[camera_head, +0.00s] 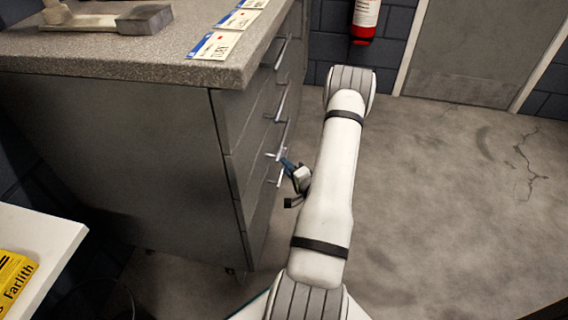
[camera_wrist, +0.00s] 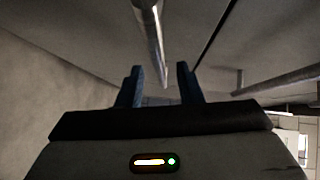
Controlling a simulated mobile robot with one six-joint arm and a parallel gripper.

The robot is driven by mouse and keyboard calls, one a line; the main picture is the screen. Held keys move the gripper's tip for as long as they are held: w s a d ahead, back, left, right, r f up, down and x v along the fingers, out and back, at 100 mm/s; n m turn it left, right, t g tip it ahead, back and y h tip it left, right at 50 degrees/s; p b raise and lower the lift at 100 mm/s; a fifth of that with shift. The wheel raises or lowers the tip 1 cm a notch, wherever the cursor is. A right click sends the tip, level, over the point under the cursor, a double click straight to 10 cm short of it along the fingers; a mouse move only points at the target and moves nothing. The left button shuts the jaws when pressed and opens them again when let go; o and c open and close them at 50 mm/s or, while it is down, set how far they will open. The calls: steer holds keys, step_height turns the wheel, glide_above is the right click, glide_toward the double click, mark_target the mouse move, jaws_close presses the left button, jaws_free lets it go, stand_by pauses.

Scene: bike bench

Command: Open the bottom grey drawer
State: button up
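The grey cabinet (camera_head: 130,165) stands at left, its drawer fronts facing right. The bottom grey drawer (camera_head: 250,215) looks flush with the cabinet front. My gripper (camera_head: 284,163) is low beside the drawer fronts, next to the lowest visible bar handle (camera_head: 278,181); my arm partly hides this area. In the wrist view, my gripper's two blue fingers (camera_wrist: 160,82) are apart. A metal bar handle (camera_wrist: 152,35) runs into the gap between them, with space visible on both sides. I cannot tell whether either finger touches it.
Another bar handle (camera_wrist: 275,78) lies to the right in the wrist view. Upper drawer handles (camera_head: 282,103) stick out above my gripper. A mallet (camera_head: 140,19) and cards (camera_head: 216,45) lie on the countertop. The concrete floor (camera_head: 440,200) at right is clear.

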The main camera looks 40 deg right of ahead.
steer(key=shift+w+d+f+b, duration=0.1)
steer(key=shift+w+b, duration=0.1)
steer(key=shift+w, duration=0.55)
steer(key=shift+w+d+f+b, duration=0.1)
steer(key=shift+w+b, duration=0.05)
steer(key=shift+w, duration=0.6)
steer(key=shift+c, duration=0.3)
jaws_close()
